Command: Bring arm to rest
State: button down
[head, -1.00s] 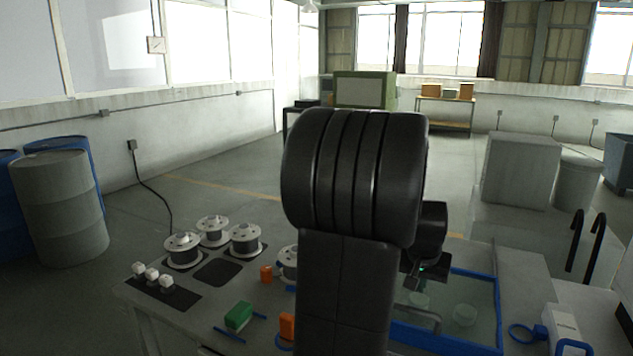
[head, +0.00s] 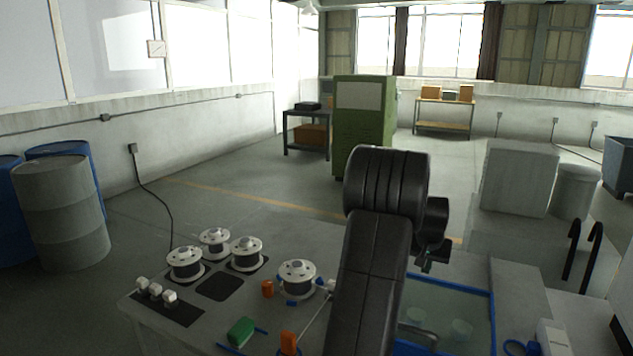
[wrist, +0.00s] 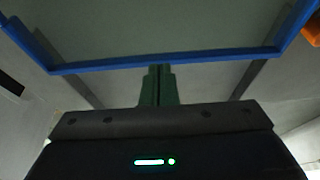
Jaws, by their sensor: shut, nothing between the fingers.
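My gripper (wrist: 158,84) is shut and empty in the wrist view, its green fingers together. A blue-rimmed glass-like panel or tank edge (wrist: 150,60) lies beyond the fingertips there. In the head view my dark arm stands in front of the bench, and the gripper end (head: 430,260) hangs at its right, above the far part of the blue-rimmed tank (head: 490,310). The fingertips are small and dark in that view. My arm hides part of the bench and the tank's left side.
White-flanged spools (head: 297,279) stand on the bench (head: 215,330) at left. A green block (head: 241,331), orange pieces (head: 288,343) and white knobs (head: 156,290) lie near its front. A green cabinet (head: 362,130) stands behind; barrels (head: 60,210) stand far left. Open floor lies between.

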jog(key=w+d+p, duration=0.1)
jog(key=w+d, duration=0.3)
jog(key=w, duration=0.4)
jog(key=shift+w+r, duration=0.3)
jog(key=shift+r, duration=0.1)
